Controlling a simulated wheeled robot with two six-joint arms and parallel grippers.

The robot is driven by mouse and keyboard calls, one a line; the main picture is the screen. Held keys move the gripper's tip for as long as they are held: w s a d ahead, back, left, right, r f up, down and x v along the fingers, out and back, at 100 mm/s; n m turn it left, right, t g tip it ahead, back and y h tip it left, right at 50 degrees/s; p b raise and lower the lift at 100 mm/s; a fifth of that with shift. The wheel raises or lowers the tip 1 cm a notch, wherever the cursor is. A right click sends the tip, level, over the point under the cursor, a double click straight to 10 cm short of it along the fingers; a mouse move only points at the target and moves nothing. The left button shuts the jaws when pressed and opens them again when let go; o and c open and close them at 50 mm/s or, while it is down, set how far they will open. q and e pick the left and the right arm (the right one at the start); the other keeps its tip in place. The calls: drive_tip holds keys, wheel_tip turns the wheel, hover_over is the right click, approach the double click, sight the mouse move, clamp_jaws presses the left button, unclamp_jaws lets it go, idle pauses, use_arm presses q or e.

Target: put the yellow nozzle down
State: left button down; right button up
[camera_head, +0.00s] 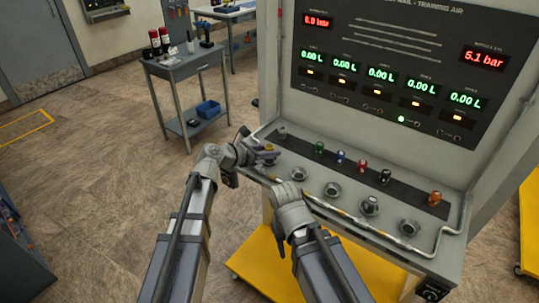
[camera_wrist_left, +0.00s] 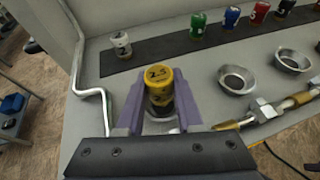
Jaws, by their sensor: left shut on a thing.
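The yellow nozzle (camera_wrist_left: 160,82) is upright between the purple fingers of my left gripper (camera_wrist_left: 153,112), its marked cap facing the wrist camera. The left gripper is shut on it. In the head view, the yellow nozzle (camera_head: 269,148) shows small at the fingertips of my left gripper (camera_head: 264,155), over the left end of the console ledge. A pale metal rim shows under the nozzle in the wrist view; whether the nozzle touches it is hidden. My right arm reaches in from the bottom of the head view, but its fingers do not show.
A dark strip (camera_head: 301,140) holds a pale nozzle (camera_head: 282,132), a green one (camera_head: 319,147) and several others, with bare spots between. Metal cups (camera_head: 299,174) line the ledge in front. A bent rail (camera_wrist_left: 104,110) edges the ledge. A grey side table (camera_head: 186,66) stands behind left.

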use_arm(q)
drive_tip(key=shift+f+b, duration=0.6)
drive_tip(key=shift+b, duration=0.05)
drive_tip(key=c, duration=0.5)
unclamp_jaws()
drive_tip(key=shift+c, duration=0.2)
